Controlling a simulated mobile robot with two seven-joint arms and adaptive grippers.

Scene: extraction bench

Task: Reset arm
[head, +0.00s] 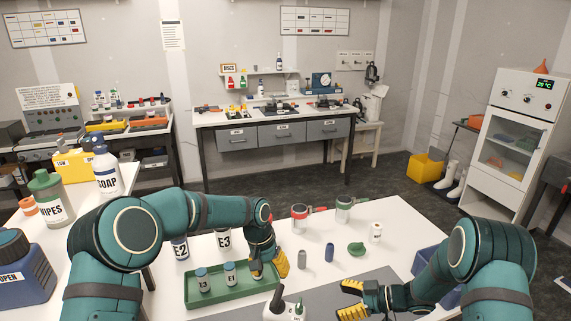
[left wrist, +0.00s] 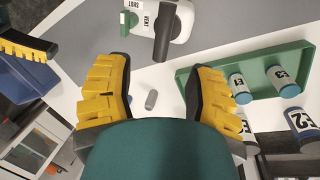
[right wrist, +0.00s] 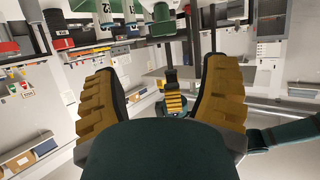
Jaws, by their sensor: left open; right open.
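Both arms reach over the white table. My left gripper (head: 269,268) is low at the right end of the green tray (head: 215,293). In the left wrist view its yellow fingers (left wrist: 158,88) stand apart with nothing held; a small grey cylinder (left wrist: 151,99) shows beyond the gap, on the table. My right gripper (head: 360,299) is over the front of the table, above the grey mat (head: 398,284). In the right wrist view its fingers (right wrist: 163,85) are wide apart and hold nothing.
The tray holds vials E3 (head: 202,280) and E1 (head: 229,273). A white vessel (head: 284,307) stands between the grippers. A blue cylinder (head: 329,253), green piece (head: 356,248) and white jar (head: 376,232) stand behind. A blue bin (head: 428,262) is at the right.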

